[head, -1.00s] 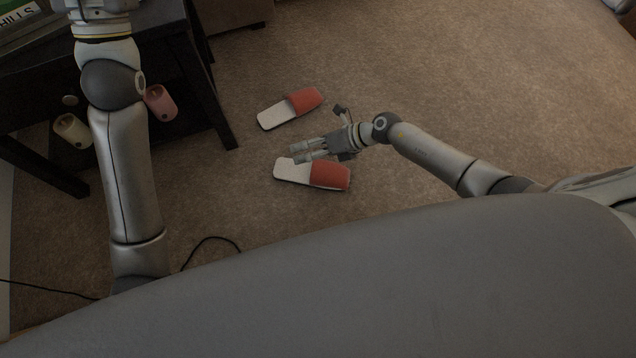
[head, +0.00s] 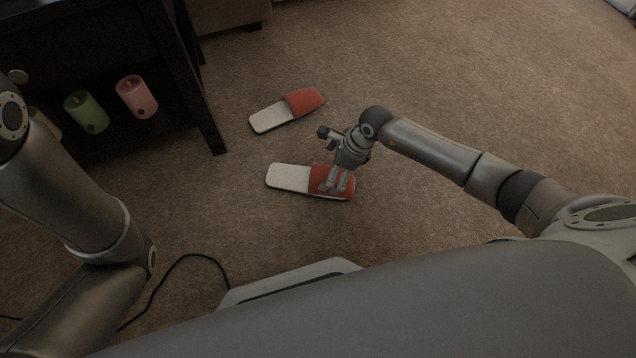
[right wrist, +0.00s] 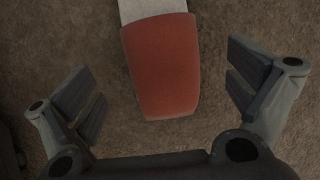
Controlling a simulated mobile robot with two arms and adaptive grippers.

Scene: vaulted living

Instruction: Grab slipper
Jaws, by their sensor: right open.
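Two slippers with red toe covers and white insoles lie on the carpet. The nearer slipper (head: 288,177) has my right gripper (head: 334,187) over its red toe part in the head view. In the right wrist view, the slipper's red toe (right wrist: 162,68) shows between the spread fingers of my right gripper (right wrist: 170,105). The fingers are open, and a gap shows on both sides of the toe. The farther slipper (head: 287,110) lies beyond it, apart from the gripper. My left arm shows at the left edge, but its gripper is out of view.
A dark table (head: 175,75) stands at the left, its leg near the slippers. A black cable (head: 190,258) lies on the floor. The carpet (head: 480,75) at the right is clear.

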